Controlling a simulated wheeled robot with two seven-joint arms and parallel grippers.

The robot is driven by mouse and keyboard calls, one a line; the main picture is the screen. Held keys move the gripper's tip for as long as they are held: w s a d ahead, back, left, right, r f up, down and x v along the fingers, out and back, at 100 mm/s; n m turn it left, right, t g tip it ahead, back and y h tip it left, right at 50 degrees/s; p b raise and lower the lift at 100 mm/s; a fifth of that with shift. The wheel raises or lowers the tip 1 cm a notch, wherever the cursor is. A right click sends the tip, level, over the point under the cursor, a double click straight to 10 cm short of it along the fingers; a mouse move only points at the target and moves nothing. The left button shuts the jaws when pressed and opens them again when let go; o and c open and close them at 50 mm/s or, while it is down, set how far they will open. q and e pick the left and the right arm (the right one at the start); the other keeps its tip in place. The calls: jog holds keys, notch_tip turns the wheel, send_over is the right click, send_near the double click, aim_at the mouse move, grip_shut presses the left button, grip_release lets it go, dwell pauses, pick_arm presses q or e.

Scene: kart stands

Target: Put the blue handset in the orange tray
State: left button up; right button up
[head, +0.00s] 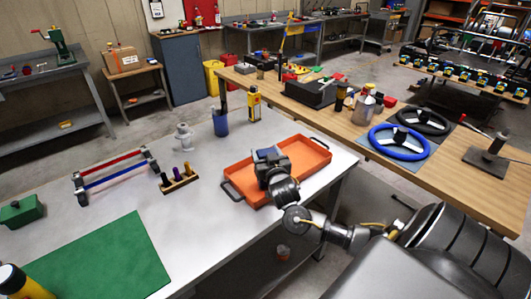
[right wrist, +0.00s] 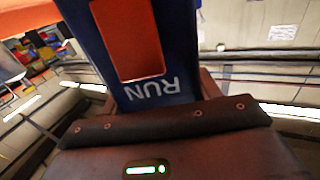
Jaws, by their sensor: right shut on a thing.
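The orange tray (head: 313,151) with black handles lies on the grey metal table, near its right edge. My right gripper (head: 268,163) is over the left part of the tray and shut on the blue handset (head: 267,153). Only the handset's top shows above the jaws in the head view. In the right wrist view the handset (right wrist: 181,82) fills the space between the jaws, with an orange panel and the word RUN. I cannot tell whether it touches the tray floor. My left gripper is not in view.
A blue cup (head: 220,123), a yellow bottle (head: 253,105) and a peg block (head: 179,181) stand around the tray's back and left. A red-and-blue bar rack (head: 113,172) and green mat (head: 98,262) lie further left. A wooden bench (head: 345,125) with steering wheels is behind.

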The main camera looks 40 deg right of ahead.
jog(key=shift+f, duration=0.15)
jog(key=o, duration=1.5)
jog(key=shift+c, duration=0.2)
jog(key=b+v, duration=0.1)
jog(key=v, duration=1.1)
jog(key=shift+r, duration=0.25)
jog(key=shift+w+a, duration=0.1)
jog(key=shift+a, duration=0.05)
